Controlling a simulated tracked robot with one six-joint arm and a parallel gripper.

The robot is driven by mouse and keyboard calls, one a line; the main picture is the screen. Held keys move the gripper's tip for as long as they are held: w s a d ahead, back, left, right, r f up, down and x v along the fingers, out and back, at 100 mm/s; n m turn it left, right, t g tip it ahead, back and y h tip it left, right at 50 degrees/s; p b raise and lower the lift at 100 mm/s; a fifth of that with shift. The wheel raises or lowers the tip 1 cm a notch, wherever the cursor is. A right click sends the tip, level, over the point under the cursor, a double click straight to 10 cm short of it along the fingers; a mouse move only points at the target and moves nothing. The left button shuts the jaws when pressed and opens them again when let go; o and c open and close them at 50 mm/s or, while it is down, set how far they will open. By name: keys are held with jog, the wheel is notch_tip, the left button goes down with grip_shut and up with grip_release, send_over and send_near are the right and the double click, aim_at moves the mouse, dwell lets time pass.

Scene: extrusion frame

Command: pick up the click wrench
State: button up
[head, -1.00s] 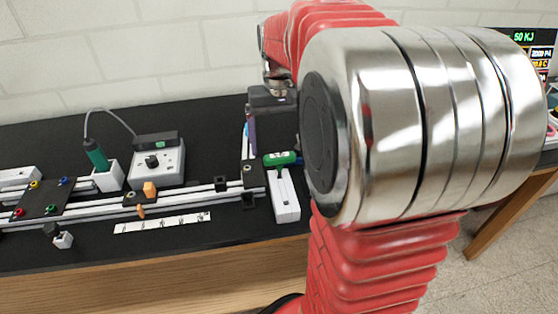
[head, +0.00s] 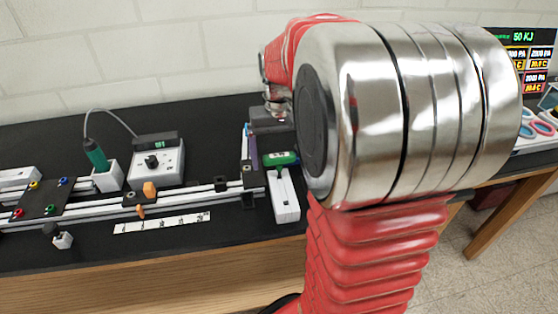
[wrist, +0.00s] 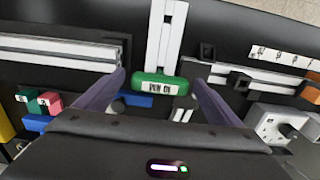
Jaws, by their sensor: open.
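The click wrench seems to be the green-handled tool (head: 281,158) with a small label, at the back end of a white slotted holder (head: 286,210) on the black bench. In the wrist view its green handle (wrist: 153,86) lies crosswise, centred between my finger tips. My gripper (head: 250,140) is open, with purple fingers, just behind and left of the handle in the head view. In the wrist view my gripper (wrist: 160,82) has one finger on each side of the handle. I cannot tell the height gap. My arm hides the area right of the handle.
Aluminium rails (head: 120,204) with a black bracket stand left of the holder. A grey controller box (head: 156,164) and a green soldering iron (head: 95,154) stand further left. In the wrist view, coloured blocks (wrist: 50,101) lie at the left. A white strip (head: 162,223) lies in front.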

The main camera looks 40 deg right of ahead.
jog(key=shift+c, duration=0.3)
jog(key=c, duration=1.1)
notch_tip(320, 180, up, 10)
dwell(0.5)
